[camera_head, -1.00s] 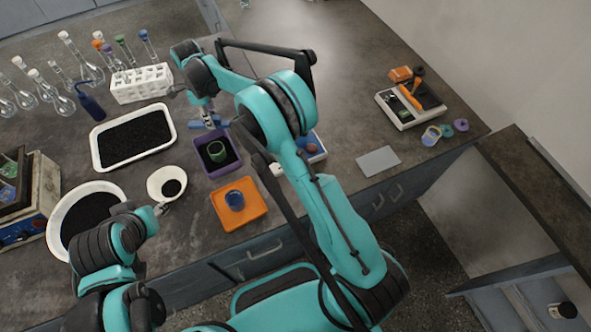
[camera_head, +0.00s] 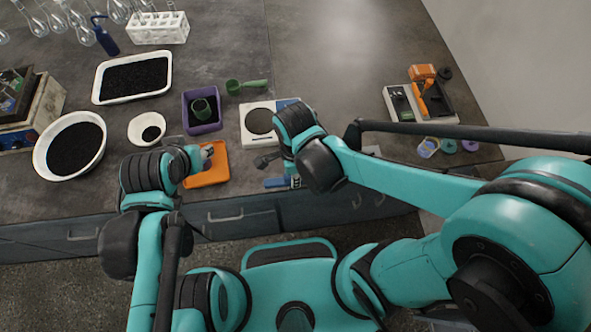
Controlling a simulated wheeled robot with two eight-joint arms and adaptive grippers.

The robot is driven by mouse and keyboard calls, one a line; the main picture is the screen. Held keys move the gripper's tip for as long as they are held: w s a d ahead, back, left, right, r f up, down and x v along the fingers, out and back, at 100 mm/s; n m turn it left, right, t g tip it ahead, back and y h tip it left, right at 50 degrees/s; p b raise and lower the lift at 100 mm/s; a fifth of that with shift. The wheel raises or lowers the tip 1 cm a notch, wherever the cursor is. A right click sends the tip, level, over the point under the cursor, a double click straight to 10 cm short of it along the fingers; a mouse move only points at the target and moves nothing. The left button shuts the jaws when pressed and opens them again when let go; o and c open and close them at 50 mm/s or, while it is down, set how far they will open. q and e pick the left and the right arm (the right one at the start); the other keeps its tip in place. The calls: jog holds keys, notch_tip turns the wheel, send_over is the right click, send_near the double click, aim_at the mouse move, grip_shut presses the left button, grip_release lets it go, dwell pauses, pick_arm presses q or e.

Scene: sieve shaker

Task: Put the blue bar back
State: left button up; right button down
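The blue bar (camera_head: 276,184) shows at the table's front edge, below the white balance in the picture. My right gripper (camera_head: 294,179) is at the bar's right end and appears shut on it; the wrist partly hides the fingers. My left gripper (camera_head: 193,155) is above the left part of the orange tray (camera_head: 210,179), close to a bluish cup (camera_head: 208,151). The view is too small to show whether its fingers are open or touch the cup.
The white balance (camera_head: 247,132) stands right of the purple tray (camera_head: 187,125). A green scoop (camera_head: 247,86) lies behind it. A white bowl (camera_head: 137,130) is left of the purple tray. The rear middle of the table is clear.

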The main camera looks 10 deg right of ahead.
jog(key=shift+s+d+f, duration=0.15)
jog(key=shift+s+d, duration=0.2)
jog(key=shift+s, duration=0.2)
jog(key=shift+f, duration=0.25)
jog(key=w+a+f+b, duration=0.1)
jog(key=w+f, duration=0.1)
jog(key=w, duration=0.1)
jog(key=w+a+f+b, duration=0.2)
jog(key=w, duration=0.1)
jog(key=w+a+f+b, duration=0.1)
jog(key=w+a+f, duration=0.1)
jog(key=w+f, duration=0.1)
jog(key=shift+w, duration=0.6)
notch_tip(320, 180, down, 4)
jog(key=shift+r+b, duration=0.1)
jog(key=shift+b, duration=1.05)
pick_arm(q)
notch_tip(320, 180, down, 6)
jog(key=shift+d, duration=0.25)
pick_arm(e)
jog(key=shift+d+r, duration=0.1)
pick_arm(q)
jog(key=shift+f, duration=0.15)
